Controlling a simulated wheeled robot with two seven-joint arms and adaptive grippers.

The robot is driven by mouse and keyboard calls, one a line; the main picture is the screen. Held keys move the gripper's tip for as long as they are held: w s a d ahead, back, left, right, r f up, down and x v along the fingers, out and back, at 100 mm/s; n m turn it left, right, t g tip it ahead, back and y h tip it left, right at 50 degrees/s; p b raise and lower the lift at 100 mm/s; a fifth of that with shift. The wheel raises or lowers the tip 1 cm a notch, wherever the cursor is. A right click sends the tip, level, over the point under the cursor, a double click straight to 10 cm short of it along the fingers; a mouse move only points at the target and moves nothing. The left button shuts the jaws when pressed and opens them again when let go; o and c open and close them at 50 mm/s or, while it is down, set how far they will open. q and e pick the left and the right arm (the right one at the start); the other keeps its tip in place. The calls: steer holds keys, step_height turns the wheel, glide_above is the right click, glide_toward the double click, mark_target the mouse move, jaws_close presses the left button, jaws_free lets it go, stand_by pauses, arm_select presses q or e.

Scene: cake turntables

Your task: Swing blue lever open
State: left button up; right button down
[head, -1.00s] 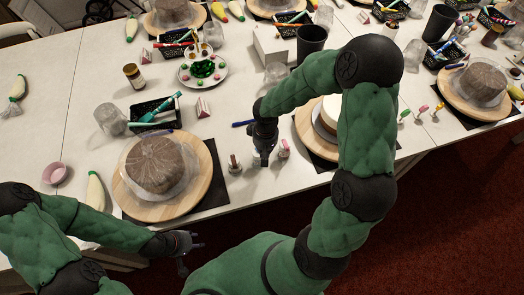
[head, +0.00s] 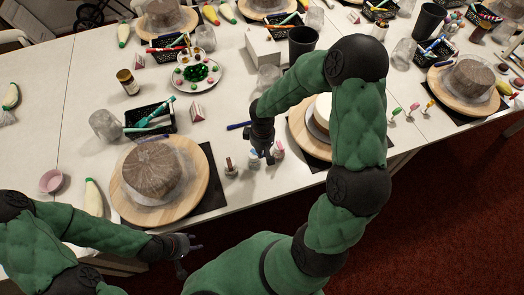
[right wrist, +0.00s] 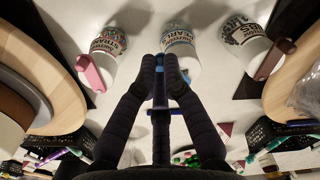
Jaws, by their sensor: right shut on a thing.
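Three small labelled jars with levers stand in a row. The middle jar (right wrist: 181,48) has a blue lever (right wrist: 160,92), which runs between my right fingers in the right wrist view. My right gripper (right wrist: 161,68) is shut on this blue lever; it also shows in the head view (head: 267,157), over the middle of the row. The left jar (right wrist: 108,46) has a pink lever (right wrist: 90,73). My left gripper (head: 190,258) is open and empty by the table's front edge.
A round wooden turntable (head: 200,185) with a covered brown cake stands left of the jars. Another turntable (head: 297,125) with a pale cake is to the right, partly behind my right arm. A blue pen (head: 238,126) lies behind the jars.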

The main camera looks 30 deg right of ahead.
stand_by(0.5)
steer(key=c, duration=1.3)
jaws_free()
steer(key=shift+c, duration=0.2)
step_height(320, 180, up, 12)
